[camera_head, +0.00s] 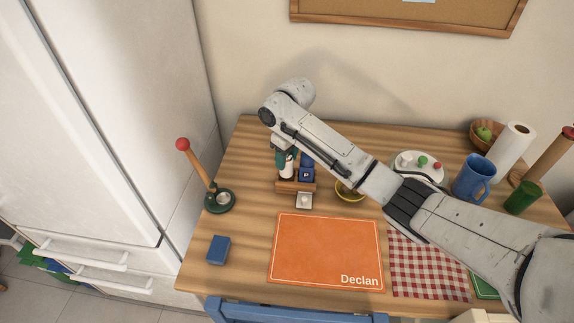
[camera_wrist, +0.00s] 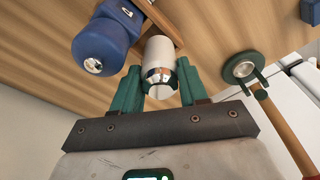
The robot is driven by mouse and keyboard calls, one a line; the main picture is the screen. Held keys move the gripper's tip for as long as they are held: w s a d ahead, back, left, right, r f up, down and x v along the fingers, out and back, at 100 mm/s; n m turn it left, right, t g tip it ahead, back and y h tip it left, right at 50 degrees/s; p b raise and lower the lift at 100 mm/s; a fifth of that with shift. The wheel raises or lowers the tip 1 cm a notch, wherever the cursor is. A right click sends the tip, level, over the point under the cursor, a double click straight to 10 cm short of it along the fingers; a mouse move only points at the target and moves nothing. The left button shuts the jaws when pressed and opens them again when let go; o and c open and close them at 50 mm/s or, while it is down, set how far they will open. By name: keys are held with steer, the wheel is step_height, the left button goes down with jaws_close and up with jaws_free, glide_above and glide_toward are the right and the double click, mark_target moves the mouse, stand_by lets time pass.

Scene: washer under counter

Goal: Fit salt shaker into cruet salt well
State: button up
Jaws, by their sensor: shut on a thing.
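The white salt shaker (camera_head: 287,170) with a chrome top stands roughly upright at the wooden cruet (camera_head: 296,187). My gripper (camera_head: 284,158) comes down from above, its green fingers shut on the shaker. In the wrist view the salt shaker (camera_wrist: 158,52) sits between the two fingers of my gripper (camera_wrist: 158,72). The blue pepper shaker (camera_head: 307,173), marked P, stands close on its right in the cruet; it also shows in the wrist view (camera_wrist: 103,42). The salt shaker's bottom and the salt well are hidden, so I cannot tell whether it is seated.
A green-based stand with a red-knobbed stick (camera_head: 220,201) stands left. An orange placemat (camera_head: 325,250) lies in front.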

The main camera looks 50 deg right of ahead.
mark_target(287, 165)
steer(key=shift+w+d+f, duration=0.25)
steer(key=shift+d+f, duration=0.1)
steer(key=shift+f, duration=1.7)
steer(key=shift+f, duration=0.15)
steer(key=o, duration=1.1)
steer(key=r, duration=0.4)
steer(key=s+r, duration=0.1)
steer(key=r, duration=0.7)
steer(key=shift+s+r, duration=0.15)
